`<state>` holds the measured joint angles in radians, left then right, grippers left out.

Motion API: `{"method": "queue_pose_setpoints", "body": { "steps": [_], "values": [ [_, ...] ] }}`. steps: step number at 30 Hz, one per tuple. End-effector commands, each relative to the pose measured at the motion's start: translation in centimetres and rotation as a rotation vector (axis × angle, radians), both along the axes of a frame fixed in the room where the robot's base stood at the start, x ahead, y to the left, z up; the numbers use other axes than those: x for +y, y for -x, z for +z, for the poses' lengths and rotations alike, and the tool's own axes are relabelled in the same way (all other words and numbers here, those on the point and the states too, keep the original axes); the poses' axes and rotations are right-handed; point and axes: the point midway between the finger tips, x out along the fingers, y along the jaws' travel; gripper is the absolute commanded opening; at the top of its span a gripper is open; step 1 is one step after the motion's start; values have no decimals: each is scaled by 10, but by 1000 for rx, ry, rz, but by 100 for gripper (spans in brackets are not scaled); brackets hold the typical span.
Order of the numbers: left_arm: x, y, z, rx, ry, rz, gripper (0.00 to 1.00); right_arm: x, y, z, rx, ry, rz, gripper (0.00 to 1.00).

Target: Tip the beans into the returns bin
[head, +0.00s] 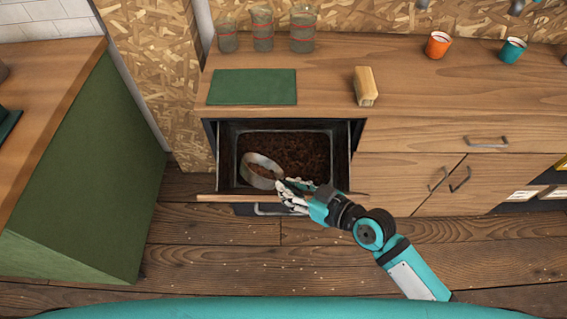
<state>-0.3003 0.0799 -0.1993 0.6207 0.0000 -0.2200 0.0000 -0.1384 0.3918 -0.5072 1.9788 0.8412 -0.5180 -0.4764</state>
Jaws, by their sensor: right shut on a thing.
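My right gripper (287,187) is shut on a round, pale grey-brown dish-like vessel (262,165), gripping it at its lower right side. The vessel is over the left part of the open drawer and looks tilted. I cannot tell whether any beans are in it. Below it, a grey-rimmed bin (330,150) sits in the pulled-out drawer and holds a layer of dark brown beans (300,150). The gripper hides part of the bin's front edge. My left gripper is not in view.
On the wooden counter (430,95) are a green mat (252,87), a pale block-shaped object (365,86), glass jars (263,30), an orange cup (438,44) and a teal cup (512,50). A green-sided counter (90,170) stands left. The wooden floor in front is clear apart from small specks.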

Motion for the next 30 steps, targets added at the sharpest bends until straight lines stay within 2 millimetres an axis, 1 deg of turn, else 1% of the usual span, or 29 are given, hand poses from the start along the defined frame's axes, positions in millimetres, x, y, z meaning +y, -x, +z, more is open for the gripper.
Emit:
{"method": "queue_pose_setpoints", "body": {
  "steps": [30],
  "values": [
    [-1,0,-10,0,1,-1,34,-6,-7,6,95,-102,5,0]
  ]
}}
